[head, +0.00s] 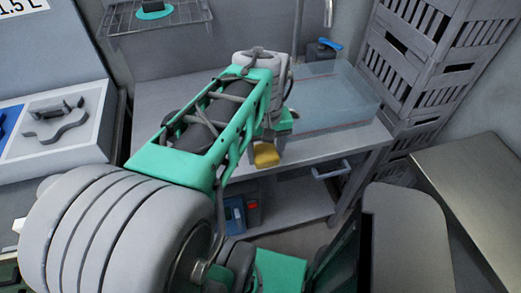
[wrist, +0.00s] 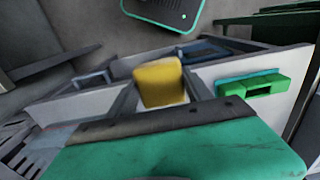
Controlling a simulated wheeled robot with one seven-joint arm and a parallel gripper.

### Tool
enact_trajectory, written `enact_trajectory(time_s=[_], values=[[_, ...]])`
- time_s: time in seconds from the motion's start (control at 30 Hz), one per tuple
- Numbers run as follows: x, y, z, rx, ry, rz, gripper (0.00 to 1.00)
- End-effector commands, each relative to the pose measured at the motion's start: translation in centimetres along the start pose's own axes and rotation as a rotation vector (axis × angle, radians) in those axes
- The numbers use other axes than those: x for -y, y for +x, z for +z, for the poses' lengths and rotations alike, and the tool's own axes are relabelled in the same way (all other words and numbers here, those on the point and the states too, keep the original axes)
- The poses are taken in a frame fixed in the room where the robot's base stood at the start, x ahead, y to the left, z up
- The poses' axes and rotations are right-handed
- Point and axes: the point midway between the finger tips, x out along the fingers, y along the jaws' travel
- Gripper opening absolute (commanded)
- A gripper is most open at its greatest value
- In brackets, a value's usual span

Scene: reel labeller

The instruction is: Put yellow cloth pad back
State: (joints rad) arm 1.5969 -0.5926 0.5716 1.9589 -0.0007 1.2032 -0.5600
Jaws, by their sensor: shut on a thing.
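The yellow cloth pad (head: 266,155) hangs at the end of my arm in the head view, near the front edge of the grey workbench. It also shows in the wrist view (wrist: 159,82), just beyond my gripper (wrist: 160,97). My gripper is shut on the pad, with the pad between its grey fingers. In the head view my arm hides most of the gripper and part of the bench. I cannot tell whether the pad touches anything besides the fingers.
A clear bin (head: 325,95) stands on the bench (head: 345,143) to the right. Stacked grey crates (head: 430,60) stand further right. A blue and a dark box (head: 238,213) sit on the lower shelf. A wire rack (head: 160,22) is on the back wall.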

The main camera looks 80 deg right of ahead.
Motion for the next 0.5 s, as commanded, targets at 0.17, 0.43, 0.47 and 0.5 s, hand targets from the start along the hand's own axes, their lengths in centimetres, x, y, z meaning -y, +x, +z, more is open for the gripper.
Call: enact_trajectory(time_s=[0.17, 0.43, 0.47, 0.5], values=[[-0.8, 2.0, -5.1, 0.006, -0.004, -0.004, 0.20], [-1.6, 7.3, -9.9, 0.002, -0.001, -0.001, 0.20], [-1.7, 7.6, -10.1, 0.002, -0.001, -0.001, 0.20], [-1.7, 7.9, -10.4, 0.002, -0.001, -0.001, 0.20]])
